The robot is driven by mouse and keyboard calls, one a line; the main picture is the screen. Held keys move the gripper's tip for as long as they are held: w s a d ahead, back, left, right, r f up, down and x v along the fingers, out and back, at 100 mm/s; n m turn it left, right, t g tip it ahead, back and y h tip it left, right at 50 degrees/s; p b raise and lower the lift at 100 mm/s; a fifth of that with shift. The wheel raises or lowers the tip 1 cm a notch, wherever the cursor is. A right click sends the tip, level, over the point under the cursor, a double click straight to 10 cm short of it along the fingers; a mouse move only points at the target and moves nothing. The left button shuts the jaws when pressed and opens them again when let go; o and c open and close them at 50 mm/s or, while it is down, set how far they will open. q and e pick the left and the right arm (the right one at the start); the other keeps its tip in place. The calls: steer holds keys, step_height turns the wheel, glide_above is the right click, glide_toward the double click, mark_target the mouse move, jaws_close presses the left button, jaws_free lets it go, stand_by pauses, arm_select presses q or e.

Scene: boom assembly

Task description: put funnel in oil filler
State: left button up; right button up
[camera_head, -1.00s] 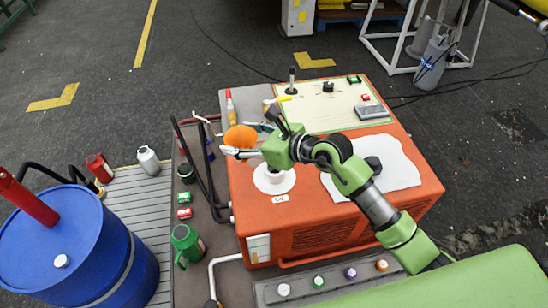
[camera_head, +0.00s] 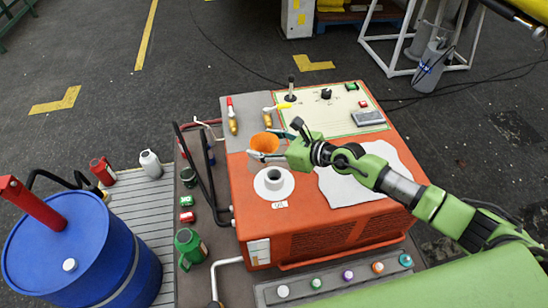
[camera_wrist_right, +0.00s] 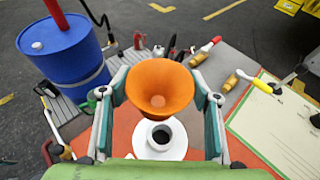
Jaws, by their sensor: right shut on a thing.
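The orange funnel (camera_head: 264,142) is held in my right gripper (camera_head: 270,147). Its wide mouth shows in the head view; its spout is hidden. In the right wrist view the funnel (camera_wrist_right: 160,80) sits between the two fingers of the right gripper (camera_wrist_right: 160,95). The oil filler (camera_head: 273,178) is a grey neck with a dark opening, on a white round patch on the orange machine, above an "OIL" label. In the head view the funnel is just behind the filler, apart from it. The filler opening (camera_wrist_right: 160,135) shows below the funnel in the wrist view. My left gripper is out of view.
The orange machine (camera_head: 310,245) has a pale control panel (camera_head: 330,112) with levers at the back and a white sheet (camera_head: 345,185) on its right. Black hoses (camera_head: 190,165) run along the left. A blue drum (camera_head: 80,250) stands further left.

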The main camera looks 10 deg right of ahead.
mark_target(272, 149)
steer(key=d+f, duration=0.1)
steer(key=d+f+b, duration=0.1)
steer(key=f, duration=0.1)
steer(key=shift+s+d+f+b, duration=0.15)
steer(key=shift+f+b, duration=0.2)
steer(key=shift+f, duration=0.25)
steer(key=shift+w+d+f+b, duration=0.1)
steer(key=shift+f+b, duration=0.2)
steer(key=shift+f, duration=0.7)
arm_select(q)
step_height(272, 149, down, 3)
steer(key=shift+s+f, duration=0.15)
arm_select(e)
steer(key=shift+f+b, duration=0.65)
steer(key=o, duration=1.1)
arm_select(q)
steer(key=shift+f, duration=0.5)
arm_select(e)
steer(key=shift+r, duration=0.15)
